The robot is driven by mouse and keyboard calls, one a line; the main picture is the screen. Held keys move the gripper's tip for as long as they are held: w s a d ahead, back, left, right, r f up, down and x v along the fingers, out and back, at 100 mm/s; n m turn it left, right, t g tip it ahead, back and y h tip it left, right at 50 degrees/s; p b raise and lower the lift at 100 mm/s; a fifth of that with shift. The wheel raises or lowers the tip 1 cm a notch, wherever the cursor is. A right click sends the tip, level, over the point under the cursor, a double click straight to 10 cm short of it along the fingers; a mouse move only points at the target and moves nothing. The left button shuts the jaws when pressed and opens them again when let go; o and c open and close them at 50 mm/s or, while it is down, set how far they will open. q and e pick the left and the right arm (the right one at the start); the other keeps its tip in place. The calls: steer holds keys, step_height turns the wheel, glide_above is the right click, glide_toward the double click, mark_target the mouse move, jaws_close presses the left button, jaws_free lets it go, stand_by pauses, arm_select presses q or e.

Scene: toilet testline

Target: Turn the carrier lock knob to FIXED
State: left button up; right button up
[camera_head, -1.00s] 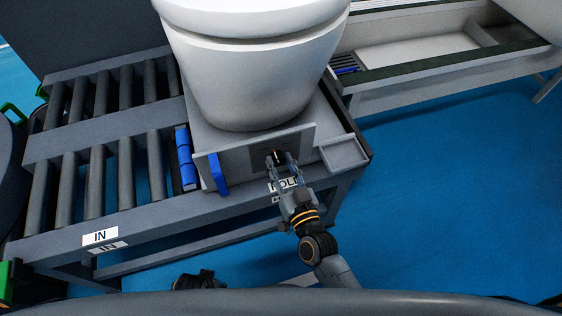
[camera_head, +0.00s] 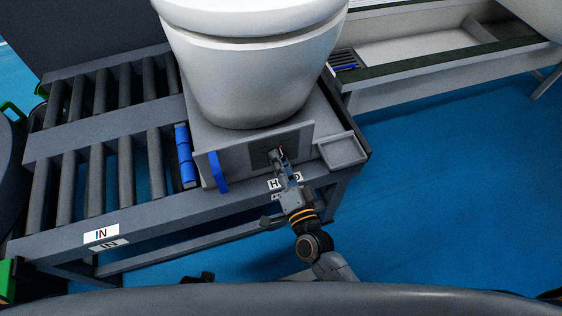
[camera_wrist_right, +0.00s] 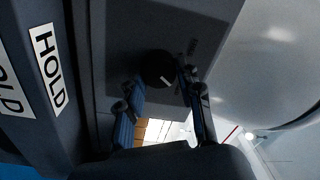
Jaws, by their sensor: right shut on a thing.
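The carrier lock knob is a small round black knob with a white pointer mark. It shows in the right wrist view (camera_wrist_right: 159,68) on a darker square plate (camera_head: 259,158) on the carrier's upright front panel (camera_head: 236,163). My right gripper (camera_head: 279,160) is shut on the knob, with one finger on each side of it in the wrist view. In the head view the fingers hide most of the knob. The pointer slants in the wrist view; I cannot read any FIXED marking. My left gripper is not clearly in view.
A white toilet (camera_head: 250,70) stands on the carrier behind the panel. A blue tab (camera_head: 218,172) is on the panel's left, and a small grey tray (camera_head: 343,150) on its right. A HOLD label (camera_wrist_right: 48,70) is on the frame below. Rollers (camera_head: 97,180) lie left.

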arm_select(q)
steer(key=shift+w+r, duration=0.25)
steer(key=shift+w, duration=0.05)
arm_select(e)
steer(key=shift+m, duration=0.5)
arm_select(q)
steer(key=shift+s, duration=0.2)
steer(key=shift+s+f, duration=0.1)
steer(key=shift+s, duration=0.15)
arm_select(e)
steer(key=o, duration=1.1)
arm_select(q)
steer(key=shift+w, duration=0.3)
arm_select(e)
steer(key=shift+o, duration=0.2)
steer(key=v, duration=1.2)
